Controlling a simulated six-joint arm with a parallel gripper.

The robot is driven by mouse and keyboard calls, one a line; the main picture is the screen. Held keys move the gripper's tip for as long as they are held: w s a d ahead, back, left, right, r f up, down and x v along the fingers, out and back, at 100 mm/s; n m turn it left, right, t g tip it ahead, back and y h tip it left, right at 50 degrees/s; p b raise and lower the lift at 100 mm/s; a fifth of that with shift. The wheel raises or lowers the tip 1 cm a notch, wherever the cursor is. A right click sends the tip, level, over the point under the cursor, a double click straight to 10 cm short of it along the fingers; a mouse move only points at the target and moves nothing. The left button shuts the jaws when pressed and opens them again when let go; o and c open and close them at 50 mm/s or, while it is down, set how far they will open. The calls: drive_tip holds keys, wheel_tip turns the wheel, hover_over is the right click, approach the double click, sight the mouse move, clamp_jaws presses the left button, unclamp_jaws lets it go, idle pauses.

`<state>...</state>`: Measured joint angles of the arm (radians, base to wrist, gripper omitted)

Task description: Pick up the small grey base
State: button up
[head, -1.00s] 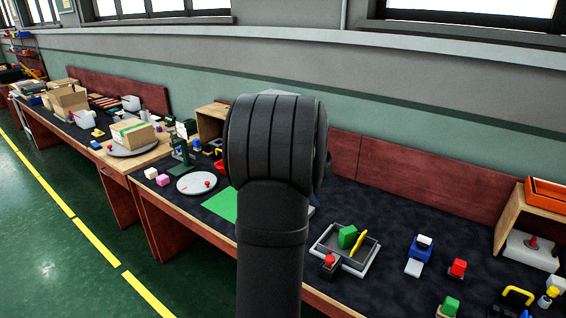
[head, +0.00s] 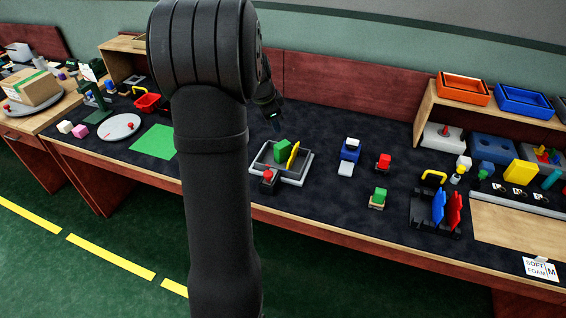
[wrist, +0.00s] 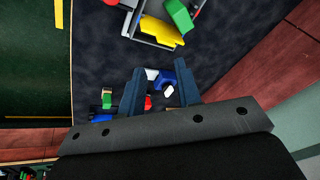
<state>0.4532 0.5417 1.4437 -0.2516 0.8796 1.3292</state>
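Two small grey candidates show, and I cannot tell which is the base. A light grey block (head: 346,169) lies in front of a blue block (head: 350,152) with a white top; it shows between my fingers in the wrist view (wrist: 152,74). A grey piece (head: 267,187) under a red knob stands at the front left corner of the grey tray (head: 303,178). My gripper (head: 276,123) is above the table behind the tray. In the wrist view its two fingers (wrist: 160,92) stand apart with nothing gripped.
The tray holds a green block (head: 282,152) and a yellow plate (head: 293,156). A red block (head: 383,162) and a green block on a base (head: 379,196) stand to the right. A black rack (head: 432,214) stands beyond them. The dark mat between is clear.

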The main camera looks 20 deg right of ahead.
drive_tip(key=s+d+f+n+t, duration=0.1)
drive_tip(key=s+d+f+n, duration=0.4)
drive_tip(key=d+n, duration=0.4)
hover_over(305, 163)
drive_tip(key=s+a, duration=0.2)
wheel_tip(305, 163, down, 11)
drive_tip(key=shift+n, duration=0.4)
drive_tip(key=shift+w+x, duration=0.15)
drive_tip(key=shift+x, duration=1.4)
drive_tip(key=shift+w+x, duration=0.15)
drive_tip(key=shift+x, duration=1.35)
drive_tip(key=shift+d+f, duration=0.1)
drive_tip(key=shift+f, duration=0.05)
clamp_jaws()
